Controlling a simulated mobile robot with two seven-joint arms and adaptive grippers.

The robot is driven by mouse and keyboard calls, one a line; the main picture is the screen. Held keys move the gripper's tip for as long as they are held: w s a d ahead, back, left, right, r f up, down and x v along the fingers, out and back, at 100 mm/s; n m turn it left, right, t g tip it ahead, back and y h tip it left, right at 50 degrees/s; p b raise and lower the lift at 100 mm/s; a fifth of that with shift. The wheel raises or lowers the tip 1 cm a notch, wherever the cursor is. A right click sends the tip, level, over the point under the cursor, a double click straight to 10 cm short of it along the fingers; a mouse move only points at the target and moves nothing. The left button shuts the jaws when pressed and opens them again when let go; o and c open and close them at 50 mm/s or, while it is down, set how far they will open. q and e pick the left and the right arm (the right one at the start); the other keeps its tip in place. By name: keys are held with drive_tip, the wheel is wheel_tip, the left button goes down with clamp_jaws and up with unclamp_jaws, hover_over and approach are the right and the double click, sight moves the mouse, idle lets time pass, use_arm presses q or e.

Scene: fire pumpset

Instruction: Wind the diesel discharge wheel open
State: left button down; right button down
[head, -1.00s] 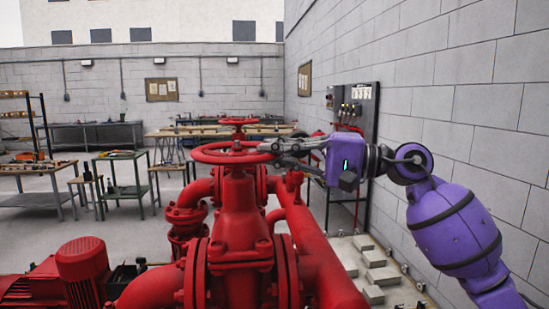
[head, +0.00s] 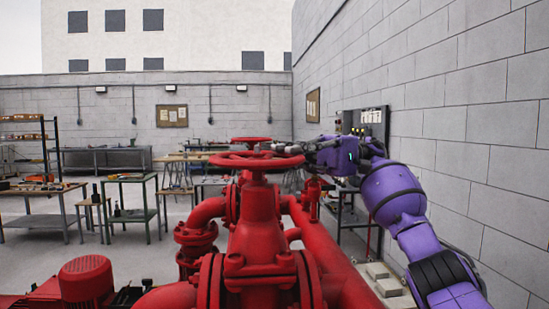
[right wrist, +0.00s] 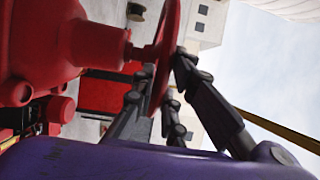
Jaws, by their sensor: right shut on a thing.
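The red handwheel (head: 228,161) sits flat on top of the nearest red valve (head: 258,225), in the middle of the head view. My right gripper (head: 301,148) reaches in from the right and is shut on the wheel's right rim. In the right wrist view the same wheel (right wrist: 165,45) shows nearly edge-on, with my right gripper's dark fingers (right wrist: 160,78) on both sides of its rim. The exact finger contact is small and partly hidden in the head view. My left gripper is not in view.
A second red wheel (head: 251,139) stands just behind the first. Red pipes (head: 325,262) run down to the right, and a red motor (head: 86,278) is low at left. A grey block wall (head: 450,130) and control panel (head: 368,122) are at right. Workbenches (head: 130,180) stand behind.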

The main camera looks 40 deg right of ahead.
drive_tip(key=shift+w+n+g, duration=0.45)
drive_tip(key=shift+n+g, duration=0.25)
drive_tip(key=shift+g, duration=0.3)
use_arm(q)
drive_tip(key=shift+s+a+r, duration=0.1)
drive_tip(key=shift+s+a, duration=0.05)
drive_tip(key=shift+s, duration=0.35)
use_arm(e)
drive_tip(key=shift+w+f+g, duration=0.1)
drive_tip(key=shift+g, duration=0.2)
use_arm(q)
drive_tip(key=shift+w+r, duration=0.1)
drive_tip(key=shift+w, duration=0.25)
use_arm(e)
drive_tip(key=c, duration=1.8)
unclamp_jaws()
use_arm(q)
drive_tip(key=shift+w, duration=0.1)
use_arm(e)
drive_tip(key=shift+o, duration=0.2)
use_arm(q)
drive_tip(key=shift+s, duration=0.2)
